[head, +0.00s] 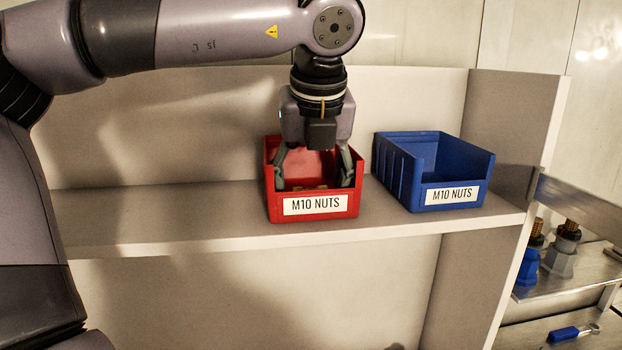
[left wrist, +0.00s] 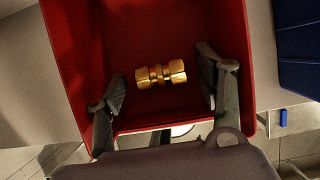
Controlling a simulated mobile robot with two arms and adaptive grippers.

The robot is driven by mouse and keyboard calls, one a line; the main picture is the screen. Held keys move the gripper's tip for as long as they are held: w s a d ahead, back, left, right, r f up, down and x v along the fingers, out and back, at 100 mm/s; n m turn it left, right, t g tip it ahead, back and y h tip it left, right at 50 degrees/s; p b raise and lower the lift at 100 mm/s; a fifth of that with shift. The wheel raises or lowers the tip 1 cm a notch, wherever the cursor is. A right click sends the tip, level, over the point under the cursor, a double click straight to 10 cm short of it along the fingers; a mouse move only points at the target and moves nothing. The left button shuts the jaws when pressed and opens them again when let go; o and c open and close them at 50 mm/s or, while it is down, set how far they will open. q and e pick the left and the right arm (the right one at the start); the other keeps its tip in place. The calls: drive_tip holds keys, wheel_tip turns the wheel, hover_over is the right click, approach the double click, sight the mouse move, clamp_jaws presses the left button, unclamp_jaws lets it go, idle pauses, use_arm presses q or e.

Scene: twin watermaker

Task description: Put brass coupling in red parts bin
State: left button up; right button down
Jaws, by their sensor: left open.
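The red parts bin (head: 315,206) stands on the shelf, with a white label reading M10 NUTS on its front. My left gripper (head: 313,180) points down into the bin with its fingers spread. In the left wrist view the brass coupling (left wrist: 160,74) lies on the floor of the red bin (left wrist: 75,45). The open fingers of my left gripper (left wrist: 162,90) are on either side of the coupling, with a gap to each. In the head view only a small brassy bit shows behind the bin's front wall. My right gripper is not in view.
A blue bin (head: 458,165), also labelled M10 NUTS, stands on the shelf to the right of the red one. The shelf (head: 150,220) is clear to the left. A metal rack at the right holds fittings (head: 563,250) and a blue-handled tool (head: 566,333).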

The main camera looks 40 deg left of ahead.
use_arm(q)
drive_tip(key=shift+s+d+r+b, duration=0.1)
drive_tip(key=shift+r+b, duration=0.25)
drive_tip(key=shift+r, duration=0.15)
drive_tip(key=v, duration=1.1)
drive_tip(key=shift+s, duration=0.1)
